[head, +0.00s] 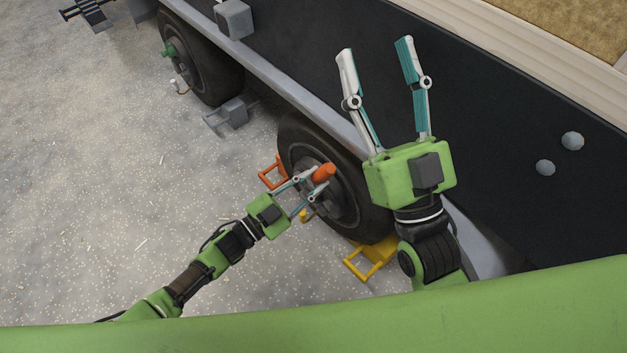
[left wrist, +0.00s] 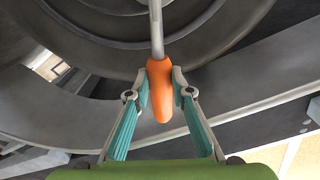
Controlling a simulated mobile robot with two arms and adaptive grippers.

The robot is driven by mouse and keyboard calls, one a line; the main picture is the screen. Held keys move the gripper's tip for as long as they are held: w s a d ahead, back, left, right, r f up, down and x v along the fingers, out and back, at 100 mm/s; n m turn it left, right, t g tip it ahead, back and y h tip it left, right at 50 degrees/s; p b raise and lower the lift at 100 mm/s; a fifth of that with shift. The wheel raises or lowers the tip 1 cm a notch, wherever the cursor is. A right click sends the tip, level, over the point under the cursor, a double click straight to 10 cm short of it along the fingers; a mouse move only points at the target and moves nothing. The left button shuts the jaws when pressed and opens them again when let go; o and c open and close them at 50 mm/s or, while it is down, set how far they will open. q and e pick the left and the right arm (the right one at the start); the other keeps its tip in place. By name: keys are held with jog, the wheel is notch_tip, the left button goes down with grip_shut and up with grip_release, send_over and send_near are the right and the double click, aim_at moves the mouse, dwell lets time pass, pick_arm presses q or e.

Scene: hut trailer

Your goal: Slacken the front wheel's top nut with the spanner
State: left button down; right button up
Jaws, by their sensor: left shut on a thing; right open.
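The spanner has an orange handle (head: 324,172) and a grey metal shaft, which shows in the left wrist view (left wrist: 156,28). My left gripper (head: 316,182) is shut on the handle, in front of the nearer trailer wheel (head: 296,139). In the left wrist view my left gripper (left wrist: 161,84) has one finger on each side of the handle, and the shaft points up across the wheel. The spanner's head is out of that view, so I cannot tell whether it sits on a nut. The top nut is not clearly visible. My right gripper (head: 376,48) is open and empty over the dark trailer side.
An orange chock (head: 271,173) and a yellow chock (head: 373,261) stand either side of the nearer wheel. A farther wheel (head: 215,65) and a grey step-like bracket (head: 230,117) are at upper left. The trailer side (head: 500,150) blocks the right. Speckled ground at left is mostly clear.

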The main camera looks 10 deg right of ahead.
pick_arm(q)
jog(key=shift+s+d+f, duration=0.1)
jog(key=shift+s+f, duration=0.1)
pick_arm(e)
jog(key=shift+s+r, duration=0.15)
jog(key=shift+s, duration=0.05)
pick_arm(q)
jog(key=shift+m, duration=0.3)
jog(key=shift+s, duration=0.1)
jog(key=shift+p+v, duration=0.3)
jog(key=shift+v, duration=0.6)
jog(key=shift+s+a+r, duration=0.15)
jog(key=shift+s+a, duration=0.35)
jog(key=shift+a, duration=0.1)
jog(key=shift+p+v, duration=0.9)
jog(key=shift+v, duration=1.65)
pick_arm(e)
jog(key=w+f+g+h, duration=0.2)
jog(key=w+f+g, duration=0.2)
jog(key=f, duration=0.7)
jog(key=shift+w+f+g, duration=0.2)
jog(key=shift+w+g, duration=0.2)
jog(key=shift+g, duration=0.8)
pick_arm(q)
jog(key=shift+d+r, duration=0.1)
jog(key=shift+r, duration=0.1)
pick_arm(e)
jog(key=shift+d, duration=0.15)
